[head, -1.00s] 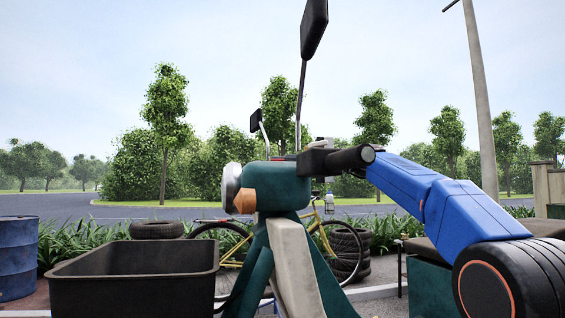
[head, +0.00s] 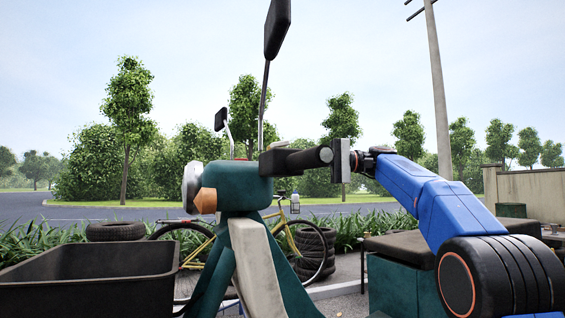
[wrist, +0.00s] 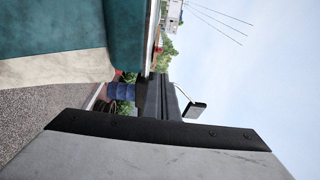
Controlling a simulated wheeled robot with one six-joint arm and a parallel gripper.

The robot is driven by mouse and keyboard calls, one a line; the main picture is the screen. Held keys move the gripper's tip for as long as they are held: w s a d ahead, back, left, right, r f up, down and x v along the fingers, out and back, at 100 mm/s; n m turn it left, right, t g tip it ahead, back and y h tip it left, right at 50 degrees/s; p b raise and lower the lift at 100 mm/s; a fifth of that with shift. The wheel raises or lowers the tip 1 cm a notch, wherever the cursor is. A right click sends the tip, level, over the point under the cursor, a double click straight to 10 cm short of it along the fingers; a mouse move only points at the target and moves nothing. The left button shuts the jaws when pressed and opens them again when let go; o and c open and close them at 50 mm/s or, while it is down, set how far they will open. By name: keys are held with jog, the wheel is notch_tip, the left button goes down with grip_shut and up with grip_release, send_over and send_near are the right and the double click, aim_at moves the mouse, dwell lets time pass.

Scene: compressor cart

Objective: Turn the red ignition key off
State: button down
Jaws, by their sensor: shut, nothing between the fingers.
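The teal cart front (head: 240,186) stands in the middle of the head view, with a round headlamp and an orange lamp on its left side. Its dark handlebar grip (head: 305,159) points right toward me. I cannot make out the red ignition key in either view. My gripper (head: 342,160) is by the right end of the grip, shut and empty; I cannot tell if it touches the grip. In the wrist view, which is turned sideways, my grey gripper (wrist: 160,150) fills the bottom, and the teal body (wrist: 70,25) is at the upper left.
A tall mirror (head: 278,28) rises above the handlebar, with a smaller mirror (head: 221,119) farther left. A dark open bin (head: 90,285) is at the lower left. A yellow bicycle (head: 290,233) and stacked tyres (head: 313,255) stand behind. A dark seat (head: 402,246) is at the right.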

jog(key=shift+d, duration=0.55)
jog(key=c, duration=2.4)
grip_release()
jog(key=shift+d, duration=0.25)
jog(key=o, duration=0.5)
jog(key=shift+d, duration=0.15)
jog(key=s+a+m, duration=0.1)
jog(key=a+m, duration=1.1)
jog(key=s+a+m, duration=0.1)
jog(key=a+m, duration=0.5)
jog(key=shift+s+a+r, duration=0.1)
jog(key=shift+s+a, duration=0.2)
jog(key=shift+a, duration=0.05)
grip_shut()
